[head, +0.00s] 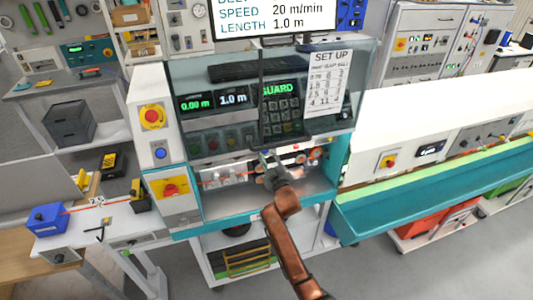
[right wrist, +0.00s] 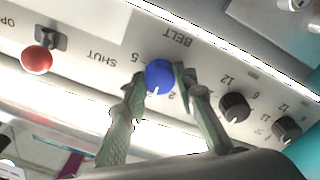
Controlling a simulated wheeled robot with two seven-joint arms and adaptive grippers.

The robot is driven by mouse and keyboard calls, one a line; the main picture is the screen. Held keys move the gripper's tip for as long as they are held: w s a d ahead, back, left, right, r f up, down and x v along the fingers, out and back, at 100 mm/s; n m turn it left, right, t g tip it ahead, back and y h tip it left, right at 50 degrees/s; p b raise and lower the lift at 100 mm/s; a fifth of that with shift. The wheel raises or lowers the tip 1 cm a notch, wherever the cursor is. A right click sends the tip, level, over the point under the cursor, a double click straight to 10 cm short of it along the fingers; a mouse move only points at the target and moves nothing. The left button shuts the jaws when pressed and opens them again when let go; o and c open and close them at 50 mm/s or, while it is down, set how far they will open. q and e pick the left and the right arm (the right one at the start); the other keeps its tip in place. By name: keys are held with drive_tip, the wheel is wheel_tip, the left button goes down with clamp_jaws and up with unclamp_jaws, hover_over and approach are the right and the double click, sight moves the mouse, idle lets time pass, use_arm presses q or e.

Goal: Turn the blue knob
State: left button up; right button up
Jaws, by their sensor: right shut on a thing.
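The blue knob (right wrist: 159,75) sits on a pale panel below the printed word BELT, with a scale around it and a white pointer line. In the right wrist view my right gripper (right wrist: 160,88) has one finger on each side of the knob and is shut on it. In the head view my right gripper (head: 265,159) reaches into the open bay of the machine (head: 178,217), under its dark display panel. There the gripper hides the knob. My left gripper is in neither view.
Two black knobs (right wrist: 235,107) (right wrist: 287,129) sit to the right of the blue knob. A red-balled lever (right wrist: 37,60) is at the left, by the word SHUT. A clear guard (head: 300,115) hangs above the bay. A teal trough (head: 430,185) runs to the right.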

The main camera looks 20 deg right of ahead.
drive_tip(key=shift+f, duration=0.15)
drive_tip(key=o, duration=1.2)
drive_tip(key=shift+c, duration=0.2)
drive_tip(key=shift+s, duration=0.1)
drive_tip(key=s, duration=1.1)
drive_tip(key=shift+s+d+f, duration=0.15)
drive_tip(key=shift+s+f, duration=0.05)
drive_tip(key=shift+s, duration=0.2)
drive_tip(key=shift+f, duration=0.1)
